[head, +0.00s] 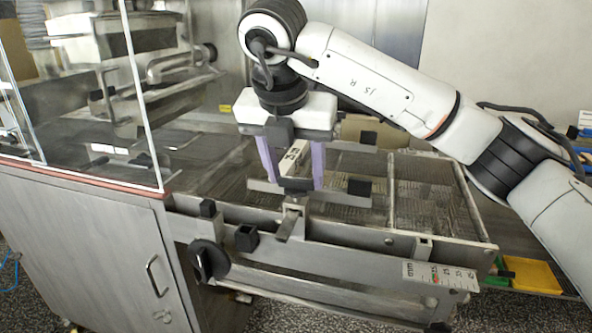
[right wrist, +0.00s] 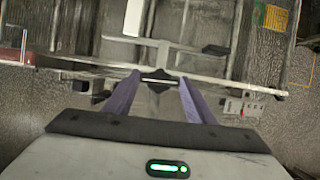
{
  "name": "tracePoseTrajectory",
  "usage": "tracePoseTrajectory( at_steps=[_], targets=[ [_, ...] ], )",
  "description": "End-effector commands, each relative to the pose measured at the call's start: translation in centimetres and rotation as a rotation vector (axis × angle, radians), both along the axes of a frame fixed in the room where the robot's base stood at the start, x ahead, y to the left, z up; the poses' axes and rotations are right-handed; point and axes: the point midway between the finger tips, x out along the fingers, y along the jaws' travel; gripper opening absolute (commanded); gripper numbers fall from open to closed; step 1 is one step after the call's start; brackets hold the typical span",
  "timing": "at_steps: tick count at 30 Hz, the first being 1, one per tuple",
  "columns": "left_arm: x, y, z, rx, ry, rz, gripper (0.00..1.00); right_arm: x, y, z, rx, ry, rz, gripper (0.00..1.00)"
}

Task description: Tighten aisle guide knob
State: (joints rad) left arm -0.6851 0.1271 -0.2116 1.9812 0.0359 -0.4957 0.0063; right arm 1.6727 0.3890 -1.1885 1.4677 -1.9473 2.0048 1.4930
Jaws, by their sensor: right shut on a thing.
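The dark knob (head: 296,185) sits on a metal bracket (head: 291,222) at the near side rail of the mesh conveyor. My right gripper (head: 295,186) comes down from above, with its two purple fingers on either side of the knob and shut on it. In the right wrist view the knob (right wrist: 158,76) shows as a dark lobed shape between the fingertips. The guide bar (head: 344,198) runs beside the knob above the mesh. My left gripper is not in view.
A clear-walled enclosure (head: 80,100) stands at the left over a steel cabinet (head: 90,250). A round black handwheel (head: 208,260) sits below the rail. A scale label (head: 440,276) is on the front rail. A yellow tray (head: 532,275) lies at the right.

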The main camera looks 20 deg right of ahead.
Motion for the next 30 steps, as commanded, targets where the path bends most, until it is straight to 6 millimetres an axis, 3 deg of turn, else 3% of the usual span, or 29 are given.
tracePoseTrajectory(
  at_steps=[18, 19, 22, 30],
  targets=[
    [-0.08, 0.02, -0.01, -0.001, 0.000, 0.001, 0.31, 0.09, -0.01, 0.15, 0.003, -0.003, -0.045, 0.28],
    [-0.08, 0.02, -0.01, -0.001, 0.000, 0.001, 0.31, 0.09, 0.00, 0.16, 0.003, -0.003, -0.045, 0.53],
    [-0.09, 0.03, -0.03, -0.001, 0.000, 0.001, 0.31, 0.07, 0.00, 0.13, 0.003, -0.003, -0.044, 0.69],
    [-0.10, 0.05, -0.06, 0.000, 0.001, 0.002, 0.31, 0.03, 0.03, 0.09, 0.002, -0.001, -0.042, 0.69]
  ],
)
